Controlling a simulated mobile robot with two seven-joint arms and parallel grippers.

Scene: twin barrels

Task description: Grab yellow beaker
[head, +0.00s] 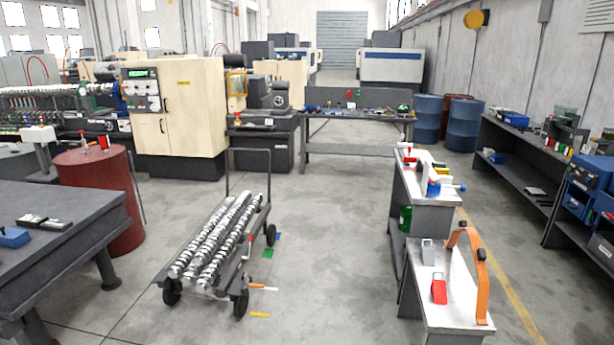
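I cannot make out a yellow beaker for certain. A small yellow item (441,171) lies among red, white and blue things on the far part of the narrow bench at the right; its shape is too small to tell. Another flat yellow item (260,315) lies on the floor in front of the cart. Neither of my grippers is in view.
A cart (252,228) loaded with metal shafts stands mid-floor. A dark table (80,200) and a red barrel (122,215) are at left. The near bench (460,318) bears an orange bracket (482,275). Blue barrels (465,125) stand behind. Floor between cart and bench is mostly clear.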

